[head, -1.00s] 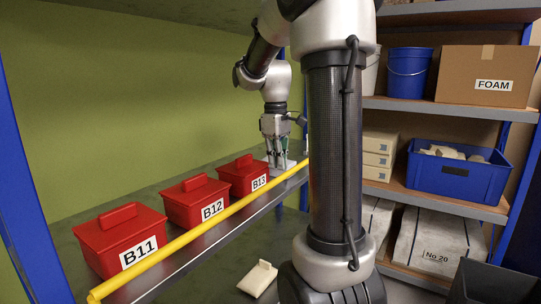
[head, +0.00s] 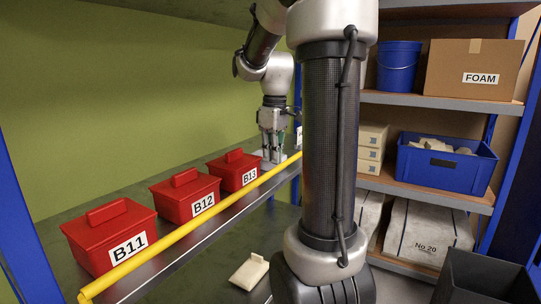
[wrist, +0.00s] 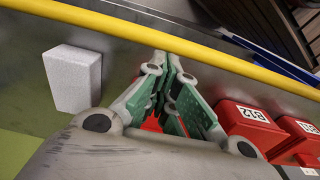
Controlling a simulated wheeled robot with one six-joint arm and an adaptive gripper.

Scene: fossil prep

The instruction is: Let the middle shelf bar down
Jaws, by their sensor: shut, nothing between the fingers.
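The yellow bar (head: 190,238) runs along the front edge of the middle shelf (head: 160,272), in front of the red boxes. It also crosses the top of the wrist view (wrist: 215,57). My gripper (head: 271,158) is over the shelf, behind the bar and to the right of box B13. In the wrist view my gripper (wrist: 174,62) has its green-padded fingers drawn together at the tips, with nothing held. The fingertips point toward the bar; whether they touch it I cannot tell. My arm hides the bar's right end in the head view.
Red lidded boxes B11 (head: 110,236), B12 (head: 186,196) and B13 (head: 234,171) stand on the shelf behind the bar. A white block (wrist: 73,78) lies left of my fingers in the wrist view. A pale tile (head: 249,272) lies lower down. A second rack at right holds a blue crate (head: 445,168).

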